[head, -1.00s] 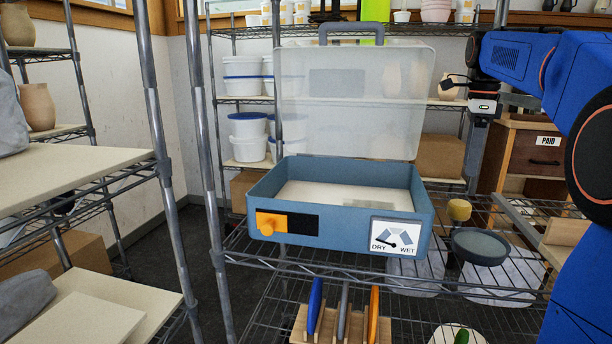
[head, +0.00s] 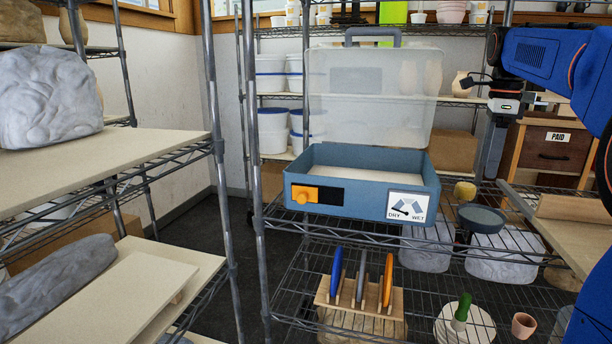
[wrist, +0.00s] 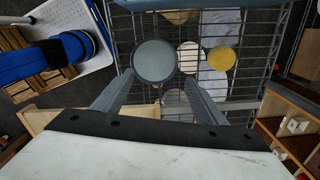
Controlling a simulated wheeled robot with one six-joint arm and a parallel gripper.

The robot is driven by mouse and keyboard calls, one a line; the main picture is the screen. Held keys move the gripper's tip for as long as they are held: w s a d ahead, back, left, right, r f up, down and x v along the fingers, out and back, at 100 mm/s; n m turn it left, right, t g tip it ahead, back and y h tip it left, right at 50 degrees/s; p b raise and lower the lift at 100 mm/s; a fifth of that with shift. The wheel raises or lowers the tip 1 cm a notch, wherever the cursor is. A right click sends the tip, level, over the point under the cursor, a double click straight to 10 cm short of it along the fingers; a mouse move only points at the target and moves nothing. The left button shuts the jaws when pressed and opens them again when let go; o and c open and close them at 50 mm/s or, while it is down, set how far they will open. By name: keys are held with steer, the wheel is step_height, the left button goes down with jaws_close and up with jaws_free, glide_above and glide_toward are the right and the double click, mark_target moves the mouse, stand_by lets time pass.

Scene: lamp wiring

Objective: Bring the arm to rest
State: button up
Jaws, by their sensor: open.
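My gripper (wrist: 158,82) is open and empty in the wrist view, with its two grey fingers apart. It points down over the wire shelf, with a round grey dish (wrist: 155,60) seen beyond the fingertips. In the head view my blue arm comes in from the right, and its grey gripper end (head: 493,150) hangs down at the right of the blue box. The fingertips are hard to make out there.
A blue box (head: 361,192) with its clear lid (head: 375,100) raised stands on the wire shelf. The dish (head: 481,218) and a yellow sponge-like knob (head: 464,190) are to its right. Coloured tools (head: 361,278) stand in a wooden rack below. Shelf posts (head: 222,150) rise at the left.

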steer(key=s+a+f+n+t, duration=0.1)
steer(key=s+a+f+n, duration=0.4)
steer(key=s+n, duration=0.15)
steer(key=s+a+f+n+t, duration=0.1)
steer(key=s+a+f+n, duration=0.4)
steer(key=s, duration=0.3)
steer(key=s+a+f+n+t, duration=0.1)
steer(key=s+a+f+n, duration=0.1)
steer(key=s+f+n, duration=0.4)
steer(key=s+a+f+n+t, duration=0.1)
steer(key=s+a+f+n, duration=0.2)
steer(key=s+f+n, duration=0.3)
steer(key=s+f, duration=0.3)
steer(key=f, duration=0.2)
steer(key=shift+a+t, duration=0.2)
steer(key=shift+t, duration=0.2)
steer(key=shift+o, duration=0.3)
